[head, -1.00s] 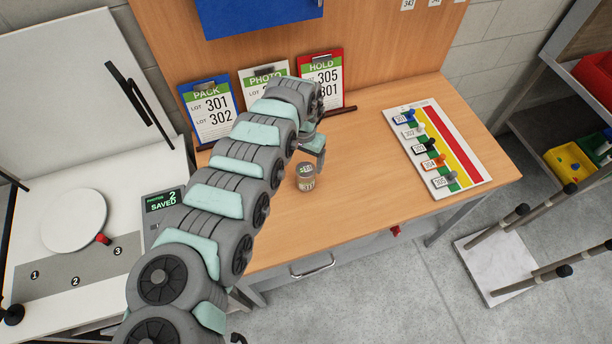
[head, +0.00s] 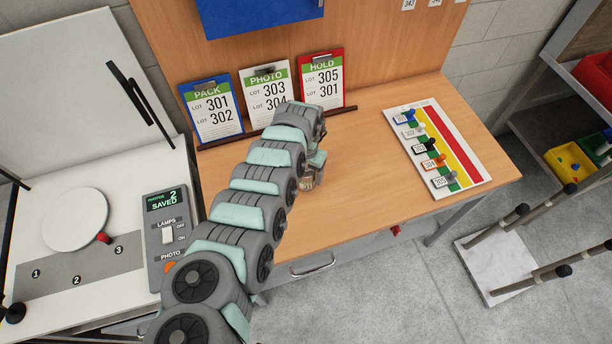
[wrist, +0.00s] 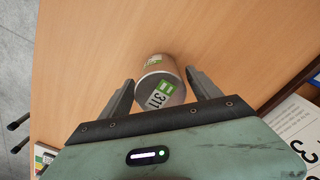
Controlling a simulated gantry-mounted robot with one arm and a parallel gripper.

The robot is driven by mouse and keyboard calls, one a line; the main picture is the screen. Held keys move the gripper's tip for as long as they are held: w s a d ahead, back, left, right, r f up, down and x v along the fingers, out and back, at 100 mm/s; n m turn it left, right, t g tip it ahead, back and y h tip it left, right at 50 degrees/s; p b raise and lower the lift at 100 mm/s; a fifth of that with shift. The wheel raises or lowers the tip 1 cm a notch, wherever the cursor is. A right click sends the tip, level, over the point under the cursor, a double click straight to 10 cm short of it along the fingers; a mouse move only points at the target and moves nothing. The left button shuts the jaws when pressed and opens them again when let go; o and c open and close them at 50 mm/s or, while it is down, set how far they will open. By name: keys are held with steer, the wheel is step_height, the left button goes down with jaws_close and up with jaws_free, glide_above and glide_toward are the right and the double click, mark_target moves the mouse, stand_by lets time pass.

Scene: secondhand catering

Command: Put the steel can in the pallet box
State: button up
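The steel can (wrist: 158,82) is a short metal can with a green and white label reading 311. It stands on the wooden bench. In the head view the can (head: 307,183) is partly hidden by my gripper (head: 314,168). In the wrist view my gripper (wrist: 161,78) is open, with one fingertip on either side of the can. Small gaps seem to remain, and I cannot tell whether a finger touches it. I cannot identify a pallet box in these frames.
Three clipboards (head: 268,98) lean at the back of the wooden bench (head: 350,215). A colour-striped board with numbered tags (head: 465,148) lies to the right. A photo table with a turntable (head: 75,220) and a control box (head: 168,245) stands left. Shelf bins (head: 570,160) are far right.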

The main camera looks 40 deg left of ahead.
jaws_close()
stand_by(0.6)
steer(key=shift+r, duration=0.1)
